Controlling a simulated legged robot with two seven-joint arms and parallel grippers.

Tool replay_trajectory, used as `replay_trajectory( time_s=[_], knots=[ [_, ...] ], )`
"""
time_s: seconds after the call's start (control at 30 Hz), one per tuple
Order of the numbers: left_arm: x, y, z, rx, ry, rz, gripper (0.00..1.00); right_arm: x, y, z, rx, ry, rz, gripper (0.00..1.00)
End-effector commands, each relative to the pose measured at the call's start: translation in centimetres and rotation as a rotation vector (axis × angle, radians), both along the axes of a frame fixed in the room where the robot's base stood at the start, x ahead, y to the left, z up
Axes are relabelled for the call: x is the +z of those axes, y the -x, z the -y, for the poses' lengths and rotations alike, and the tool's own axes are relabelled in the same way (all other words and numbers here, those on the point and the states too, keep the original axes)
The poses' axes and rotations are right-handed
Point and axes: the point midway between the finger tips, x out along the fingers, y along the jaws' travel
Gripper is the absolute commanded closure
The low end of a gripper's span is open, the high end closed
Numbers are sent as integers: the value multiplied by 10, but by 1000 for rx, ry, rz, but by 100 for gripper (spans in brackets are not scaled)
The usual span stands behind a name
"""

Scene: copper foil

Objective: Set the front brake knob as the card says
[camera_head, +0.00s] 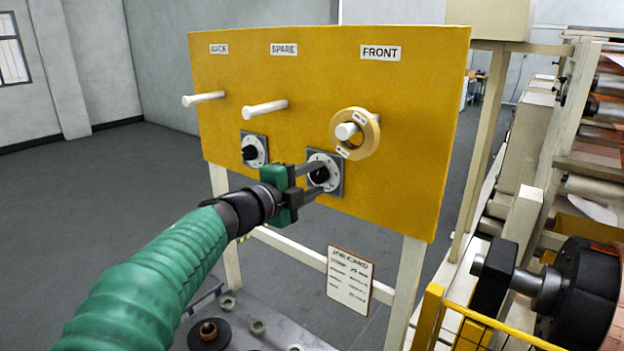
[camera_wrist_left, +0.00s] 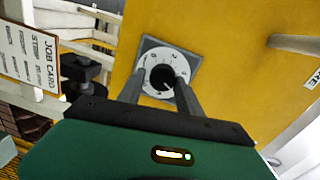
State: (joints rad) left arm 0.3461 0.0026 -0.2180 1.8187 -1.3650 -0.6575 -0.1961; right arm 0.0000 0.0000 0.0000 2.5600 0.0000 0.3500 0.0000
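The front brake knob (camera_head: 319,175) is a black knob on a white dial with a grey square plate, low on the yellow panel (camera_head: 420,150) below the FRONT label (camera_head: 380,53). My left gripper (camera_head: 318,177) is at it, one finger on each side. In the wrist view, gaps show between the fingers (camera_wrist_left: 161,88) and the knob (camera_wrist_left: 162,78), so it looks open around it. Some dial numbers show; the setting is too small to read surely. The job card (camera_head: 349,280) hangs below the panel and shows in the wrist view (camera_wrist_left: 30,55); its lines are unreadable. My right gripper is not in view.
A second knob (camera_head: 253,150) sits to the left. Two white pegs (camera_head: 265,109) stick out under BACK and SPARE. A tan ring (camera_head: 368,134) hangs on the FRONT peg (camera_head: 347,131), just above the knob. A machine with a black roller end (camera_head: 585,295) stands at right.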

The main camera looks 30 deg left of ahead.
Motion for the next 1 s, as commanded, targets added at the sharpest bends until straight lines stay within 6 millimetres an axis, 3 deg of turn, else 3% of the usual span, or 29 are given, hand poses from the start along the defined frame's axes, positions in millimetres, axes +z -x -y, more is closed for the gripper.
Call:
replay_trajectory(
  time_s=[0.1, 0.47, 0.57, 0.87, 1.0],
  knots=[
    [0, 0, 0, 0, 0, 0, 43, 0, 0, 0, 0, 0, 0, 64],
    [4, 6, -1, 2, 0, 6, 43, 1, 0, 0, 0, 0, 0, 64],
    [6, 22, -3, 4, -1, 7, 43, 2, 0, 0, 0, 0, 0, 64],
    [13, 108, -10, 4, 2, 6, 43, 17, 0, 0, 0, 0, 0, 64],
    [24, 143, -14, 5, 5, -2, 43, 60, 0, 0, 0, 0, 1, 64]
  ],
)
